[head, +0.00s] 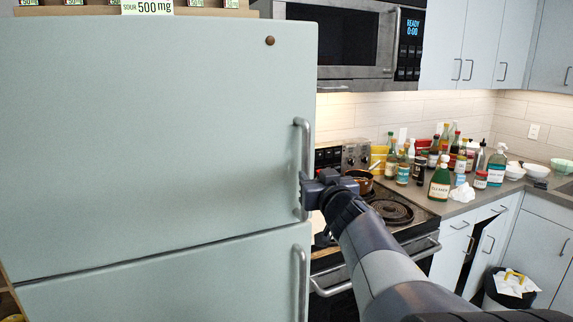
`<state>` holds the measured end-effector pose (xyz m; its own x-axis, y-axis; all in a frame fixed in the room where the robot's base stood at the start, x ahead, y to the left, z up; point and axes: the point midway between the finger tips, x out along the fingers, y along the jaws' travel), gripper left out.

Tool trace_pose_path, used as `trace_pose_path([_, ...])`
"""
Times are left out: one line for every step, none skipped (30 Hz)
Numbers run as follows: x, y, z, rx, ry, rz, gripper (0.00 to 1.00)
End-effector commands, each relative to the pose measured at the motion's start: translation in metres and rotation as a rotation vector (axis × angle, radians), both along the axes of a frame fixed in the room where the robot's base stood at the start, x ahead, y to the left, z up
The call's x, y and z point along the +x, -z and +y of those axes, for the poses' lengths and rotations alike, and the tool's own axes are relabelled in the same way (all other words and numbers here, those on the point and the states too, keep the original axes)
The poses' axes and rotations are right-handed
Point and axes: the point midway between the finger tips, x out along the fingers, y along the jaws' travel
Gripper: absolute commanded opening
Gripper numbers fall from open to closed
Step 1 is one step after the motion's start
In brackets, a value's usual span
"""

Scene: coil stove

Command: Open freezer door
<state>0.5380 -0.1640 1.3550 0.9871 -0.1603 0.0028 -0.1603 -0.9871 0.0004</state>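The freezer door (160,130) is the large pale green upper door at the left, and it looks shut. Its grey vertical handle (303,140) runs along the door's right edge. My gripper (308,190) is at the lower part of this handle, touching it or very close to it. My arm comes in from the bottom right. The fingers are small and partly hidden by the wrist, so whether they are closed on the handle cannot be made out.
The lower fridge door (170,285) has its own handle (299,285). A coil stove (395,212) stands to the right with a pan (358,182) on it, under a microwave (345,40). Several bottles, including a green cleaner bottle (440,182), crowd the counter. Boxes (148,7) sit on the fridge top.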

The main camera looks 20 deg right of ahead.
Motion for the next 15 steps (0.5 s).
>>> trace_pose_path([0.010,0.002,-0.001,0.000,-0.002,0.002,0.40])
trace_pose_path([0.016,0.002,-0.002,0.000,-0.001,0.003,0.40])
trace_pose_path([0.023,0.002,-0.003,0.001,-0.001,0.003,0.40])
trace_pose_path([0.028,0.002,-0.004,0.001,-0.001,0.003,0.40])
trace_pose_path([0.033,0.002,-0.005,0.000,-0.001,0.003,0.40])
trace_pose_path([0.040,0.001,-0.006,0.000,-0.001,0.002,0.40])
trace_pose_path([0.045,0.001,-0.007,0.000,-0.001,0.002,0.40])
trace_pose_path([0.049,0.002,-0.008,0.000,0.000,0.003,0.40])
trace_pose_path([0.055,0.001,-0.009,0.000,0.000,0.003,0.40])
trace_pose_path([0.059,0.001,-0.009,0.000,0.000,0.003,0.40])
trace_pose_path([0.063,0.001,-0.010,0.000,0.000,0.003,0.40])
trace_pose_path([0.067,0.001,-0.011,0.000,0.000,0.003,0.40])
trace_pose_path([0.070,0.001,-0.011,0.000,0.000,0.003,0.40])
trace_pose_path([0.072,0.001,-0.012,0.000,0.001,0.003,0.40])
trace_pose_path([0.074,0.001,-0.012,0.000,0.001,0.002,0.40])
